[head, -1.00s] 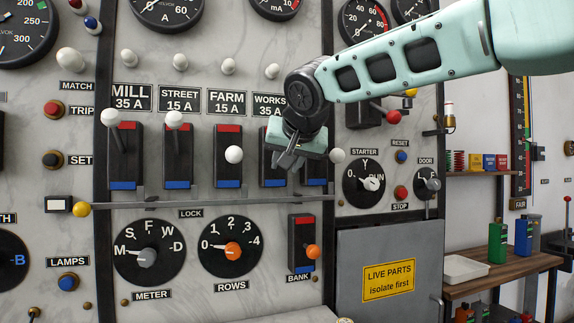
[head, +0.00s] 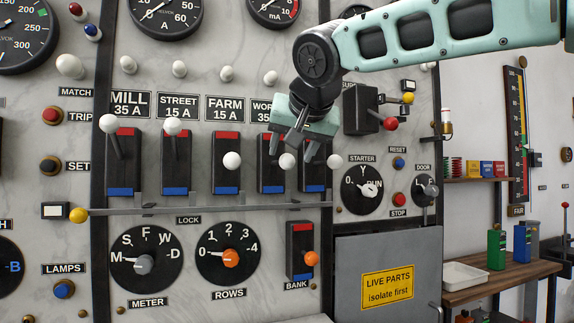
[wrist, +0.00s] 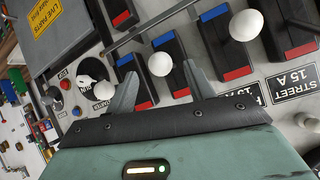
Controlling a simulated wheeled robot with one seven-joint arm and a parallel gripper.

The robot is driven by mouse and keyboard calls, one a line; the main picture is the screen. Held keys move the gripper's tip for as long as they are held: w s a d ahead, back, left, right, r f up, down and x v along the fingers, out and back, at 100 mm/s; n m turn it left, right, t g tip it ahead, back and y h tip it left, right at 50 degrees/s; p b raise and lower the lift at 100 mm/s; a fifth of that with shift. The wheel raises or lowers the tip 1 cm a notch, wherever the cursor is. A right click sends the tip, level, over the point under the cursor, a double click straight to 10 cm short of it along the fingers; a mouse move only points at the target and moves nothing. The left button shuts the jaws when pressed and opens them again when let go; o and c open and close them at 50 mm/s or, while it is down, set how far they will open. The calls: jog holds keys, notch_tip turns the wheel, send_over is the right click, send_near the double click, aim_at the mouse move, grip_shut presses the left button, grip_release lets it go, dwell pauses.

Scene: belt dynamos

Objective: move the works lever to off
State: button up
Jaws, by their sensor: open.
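The works lever is a dark switch with a red top and blue bottom under the partly covered WORKS label (head: 264,107). Its white knob (head: 287,161) stands at about mid-height of the switch, level with the farm knob (head: 232,160). My gripper (head: 292,153) is open in front of the upper part of this switch, fingers pointing down and toward the panel. In the wrist view the works knob (wrist: 160,64) shows between the two spread fingers (wrist: 158,90). I cannot tell whether a finger touches it.
The mill knob (head: 109,123) and street knob (head: 173,125) stand up at the red ends. A fifth white knob (head: 333,161) is close to the right finger. A lock bar (head: 200,208) runs below the switches. A red-knobbed lever (head: 389,123) is to the right.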

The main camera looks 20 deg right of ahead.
jog(key=v, duration=1)
jog(key=shift+s, duration=0.25)
jog(key=shift+r, duration=0.1)
jog(key=s+a+f+n+g+y+p, duration=0.1)
jog(key=s+a+f+n+g+p, duration=0.15)
jog(key=f, duration=0.45)
jog(key=s+a+f+n+g+p, duration=0.2)
jog(key=a+f, duration=0.1)
jog(key=f, duration=0.5)
jog(key=s+a+f+n+g+y+p, duration=0.1)
jog(key=s+a+f+n+g+p, duration=0.15)
jog(key=f, duration=0.45)
jog(key=s+d+f+n+g+p, duration=0.2)
jog(key=s+f+n+g+p, duration=0.1)
jog(key=s+f, duration=1.1)
jog(key=shift+s+d+n+g+h, duration=0.35)
jog(key=shift+s+n+g, duration=0.15)
jog(key=shift+g, duration=0.2)
